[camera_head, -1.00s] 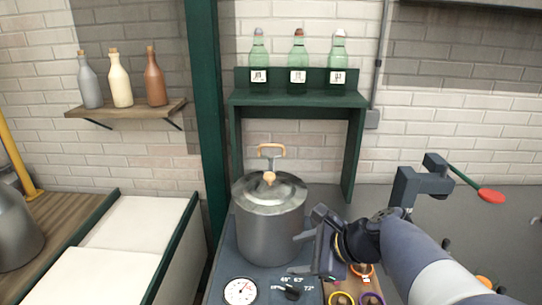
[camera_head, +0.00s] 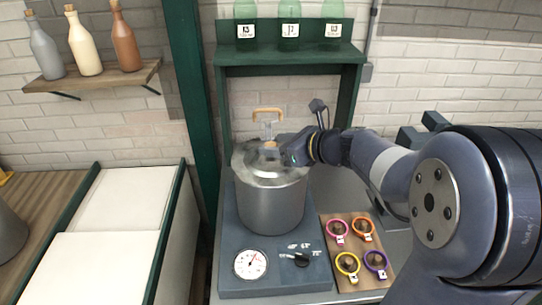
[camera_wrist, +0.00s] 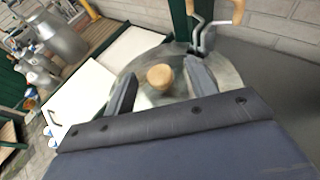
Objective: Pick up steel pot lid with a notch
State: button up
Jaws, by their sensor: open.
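The steel pot lid (camera_head: 258,172) lies on top of a tall grey pot (camera_head: 270,207). Its round wooden knob shows between my fingers in the wrist view (camera_wrist: 160,77), and the lid's steel surface (camera_wrist: 147,100) spreads below it. My gripper (camera_head: 278,147) is over the lid, coming in from the right, with its jaws open on either side of the knob. In the wrist view my gripper (camera_wrist: 160,72) has a gap between each finger and the knob. A bent metal rod with a wooden handle (camera_head: 268,111) rises behind the knob. I cannot make out the notch clearly.
A green shelf (camera_head: 290,57) with bottles stands behind the pot. A gauge (camera_head: 250,264) and a dark knob (camera_head: 297,259) are in front. Several coloured rings (camera_head: 347,264) lie on a board at right. White panels (camera_head: 100,265) lie at left.

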aim_at(272, 144)
jog(key=x, duration=0.4)
jog(key=shift+a+f, duration=0.1)
jog(key=shift+c, duration=0.2)
grip_shut()
